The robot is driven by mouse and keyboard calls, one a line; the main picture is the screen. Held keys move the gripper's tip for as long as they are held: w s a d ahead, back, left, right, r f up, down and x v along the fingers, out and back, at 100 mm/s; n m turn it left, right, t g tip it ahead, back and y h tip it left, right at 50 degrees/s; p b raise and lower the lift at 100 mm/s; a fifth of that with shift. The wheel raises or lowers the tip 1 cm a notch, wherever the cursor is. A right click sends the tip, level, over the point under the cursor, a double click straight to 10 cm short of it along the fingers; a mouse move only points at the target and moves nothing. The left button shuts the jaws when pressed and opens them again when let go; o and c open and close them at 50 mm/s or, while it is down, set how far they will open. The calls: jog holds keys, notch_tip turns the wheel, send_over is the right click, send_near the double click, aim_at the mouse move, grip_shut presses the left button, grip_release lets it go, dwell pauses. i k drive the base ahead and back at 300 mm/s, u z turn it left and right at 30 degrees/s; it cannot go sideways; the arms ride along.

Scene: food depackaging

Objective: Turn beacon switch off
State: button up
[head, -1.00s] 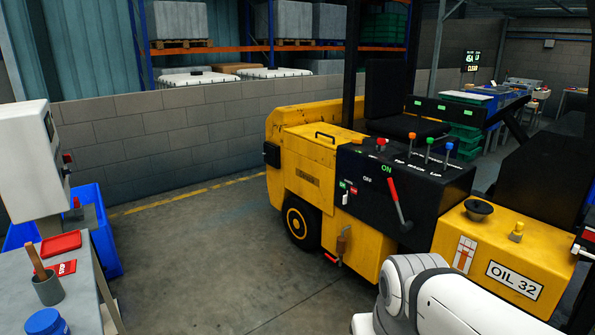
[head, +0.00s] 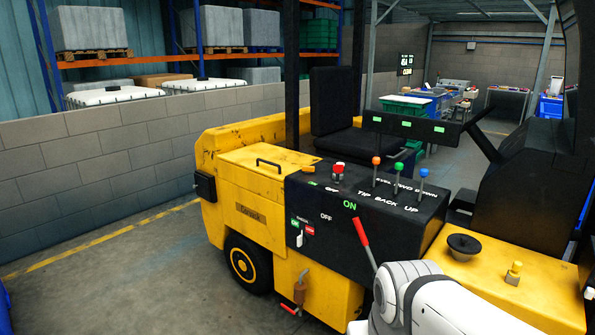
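A yellow and black forklift (head: 255,166) fills the middle of the head view. On its dark side panel is a small white toggle switch (head: 299,240), between a green label and a red label. The lettering above it is too small to read, and I cannot tell for certain which way the toggle points. To its right is a large red-handled lever (head: 363,233) near the words ON and OFF. My white arm shows at the bottom right, in front of the forklift's lower part. My gripper is out of view.
A red button (head: 338,169) and three colour-knobbed levers (head: 398,168) stand on the panel's top. A handle with a red tip (head: 291,309) sticks out low on the forklift's side. Open floor (head: 140,275) lies to the left, up to a block wall (head: 110,155).

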aim_at(307, 170)
jog(key=u, duration=0.05)
jog(key=i, duration=2.5)
jog(key=z, duration=0.4)
